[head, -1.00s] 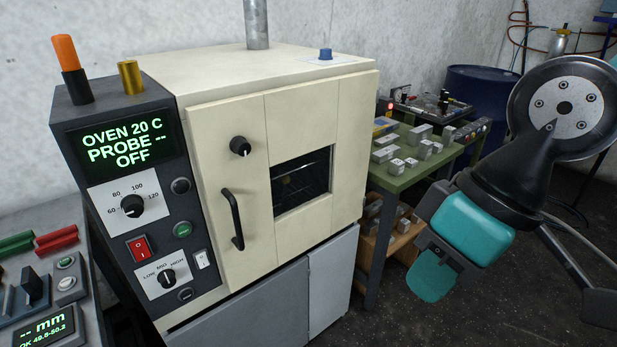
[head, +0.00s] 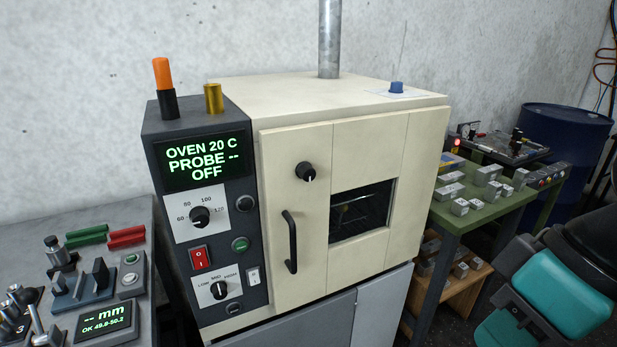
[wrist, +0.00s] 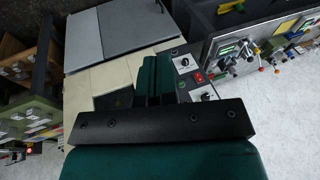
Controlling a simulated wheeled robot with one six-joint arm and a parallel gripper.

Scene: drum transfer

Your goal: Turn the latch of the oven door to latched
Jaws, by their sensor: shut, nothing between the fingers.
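The cream oven door (head: 351,153) is closed, with a dark window at its right. The latch (head: 306,172) is a round black knob with a white pointer mark, high on the door's left part. A black bar handle (head: 290,242) is below it. My arm's teal end shows at the lower right of the head view, well right of the door; its fingertips are out of that view. In the wrist view my gripper (wrist: 155,62) is shut and empty, its dark green fingers together. Behind them the oven appears turned, with part of its door hidden.
The control panel (head: 207,210) adjoins the door on the left and reads OVEN 20 C, PROBE --, OFF. A gauge bench (head: 140,215) stands at the left. A green table (head: 462,219) with several metal blocks stands right of the oven, a blue drum (head: 562,140) behind it.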

